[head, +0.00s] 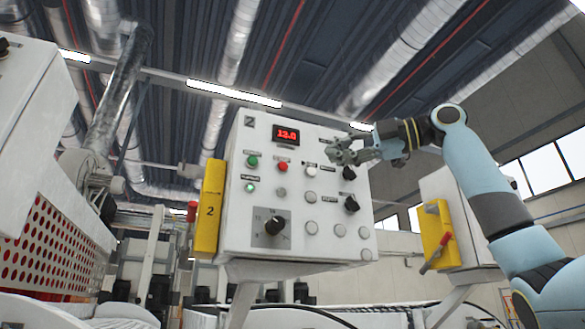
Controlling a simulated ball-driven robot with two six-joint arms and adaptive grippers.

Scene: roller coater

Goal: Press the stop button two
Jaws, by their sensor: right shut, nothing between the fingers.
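Labels are too small to read. My right gripper (338,153) is shut and empty at the panel's upper right, right of the red button and apart from it. My left gripper is out of view.
A red display (286,134) reads about 12.0 above the buttons. Black knobs (351,203) sit on the right and a large rotary switch (274,226) lower left. Another panel (462,215) stands behind at right.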

